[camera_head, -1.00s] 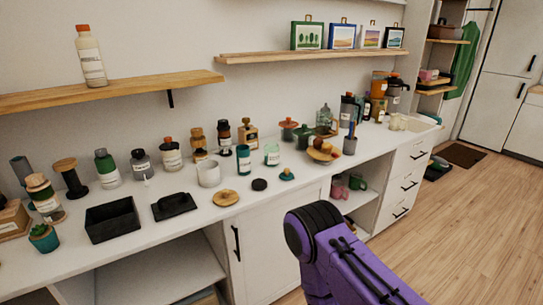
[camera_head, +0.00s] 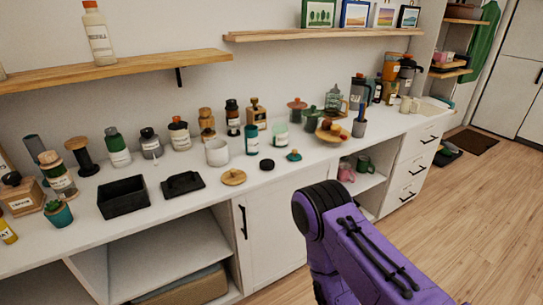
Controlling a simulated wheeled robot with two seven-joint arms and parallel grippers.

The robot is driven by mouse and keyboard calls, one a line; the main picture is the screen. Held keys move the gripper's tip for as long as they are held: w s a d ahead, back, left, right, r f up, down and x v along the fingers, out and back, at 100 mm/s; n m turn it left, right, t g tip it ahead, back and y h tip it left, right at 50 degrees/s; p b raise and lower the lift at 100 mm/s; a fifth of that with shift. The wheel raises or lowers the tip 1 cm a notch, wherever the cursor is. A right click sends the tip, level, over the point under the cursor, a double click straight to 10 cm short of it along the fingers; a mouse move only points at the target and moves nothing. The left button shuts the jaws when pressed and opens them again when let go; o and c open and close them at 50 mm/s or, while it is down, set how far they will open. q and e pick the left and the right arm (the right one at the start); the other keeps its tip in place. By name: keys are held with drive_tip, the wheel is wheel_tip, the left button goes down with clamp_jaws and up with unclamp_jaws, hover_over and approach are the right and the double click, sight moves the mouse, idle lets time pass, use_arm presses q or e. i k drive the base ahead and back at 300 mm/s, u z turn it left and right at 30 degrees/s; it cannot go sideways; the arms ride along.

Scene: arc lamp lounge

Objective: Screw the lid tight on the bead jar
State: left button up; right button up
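I cannot tell for sure which container is the bead jar. An open pale green labelled jar (camera_head: 281,134) and a teal labelled jar (camera_head: 251,138) stand upright on the white counter (camera_head: 150,215). Loose round lid-like pieces lie in front of them: a black one (camera_head: 267,165), a teal one with a knob (camera_head: 294,156) and a wooden one with a knob (camera_head: 233,177). A purple link of my arm rises from the lower right, in front of the cabinet. Neither of my grippers is in view.
A white cup (camera_head: 217,152), a black open box (camera_head: 122,197) and a black lidded dish (camera_head: 183,184) stand on the counter. Bottles line the back. A wooden bowl of fruit (camera_head: 332,136) is to the right. Wooden shelves (camera_head: 120,70) hang above.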

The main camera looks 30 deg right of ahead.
sight(279, 131)
drive_tip(key=z, duration=2)
drive_tip(key=i, duration=1.1)
drive_tip(key=u, duration=2.05)
